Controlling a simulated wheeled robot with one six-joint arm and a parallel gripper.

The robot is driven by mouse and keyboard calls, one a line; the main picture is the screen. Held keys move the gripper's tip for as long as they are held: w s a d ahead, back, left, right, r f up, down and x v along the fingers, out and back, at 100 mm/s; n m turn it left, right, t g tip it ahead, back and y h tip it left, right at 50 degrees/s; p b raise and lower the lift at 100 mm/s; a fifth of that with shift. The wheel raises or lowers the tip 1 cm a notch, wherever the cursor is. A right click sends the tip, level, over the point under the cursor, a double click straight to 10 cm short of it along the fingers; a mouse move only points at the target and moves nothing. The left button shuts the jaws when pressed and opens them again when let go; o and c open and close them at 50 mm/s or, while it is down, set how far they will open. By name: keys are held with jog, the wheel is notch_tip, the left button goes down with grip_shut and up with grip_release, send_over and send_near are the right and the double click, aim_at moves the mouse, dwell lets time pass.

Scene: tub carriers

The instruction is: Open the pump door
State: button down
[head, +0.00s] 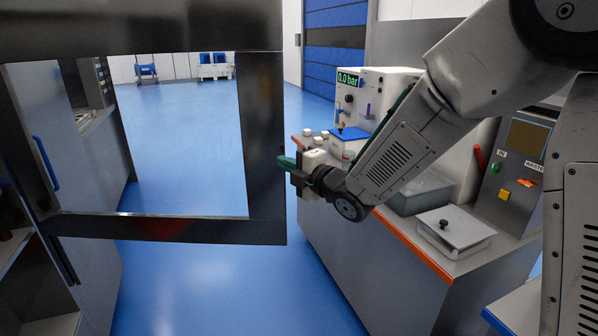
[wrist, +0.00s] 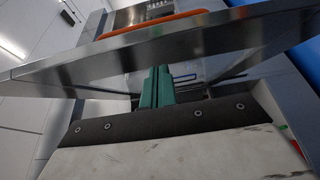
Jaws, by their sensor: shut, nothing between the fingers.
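A dark-framed door with a see-through middle (head: 262,150) fills the left of the head view. It seems to be the pump door and stands out from a cabinet at the left. My gripper (head: 284,161) is at the door's free right edge. Its green fingers are shut with nothing between them and point left. In the wrist view the fingers (wrist: 156,86) reach up to the dark frame bar (wrist: 200,50) that crosses the picture. I cannot tell whether they touch it. An orange bar (wrist: 165,22) shows beyond the frame.
A grey cabinet panel with a blue handle (head: 46,163) shows through the door frame. A bench with an orange edge (head: 413,246) stands at the right, with a lidded metal box (head: 455,232) and a pressure display (head: 348,79). Blue floor (head: 185,120) is clear between them.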

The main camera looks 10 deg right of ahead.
jog(key=shift+w+d, duration=0.15)
jog(key=shift+w, duration=0.55)
jog(key=shift+w+d, duration=0.15)
jog(key=shift+w, duration=0.55)
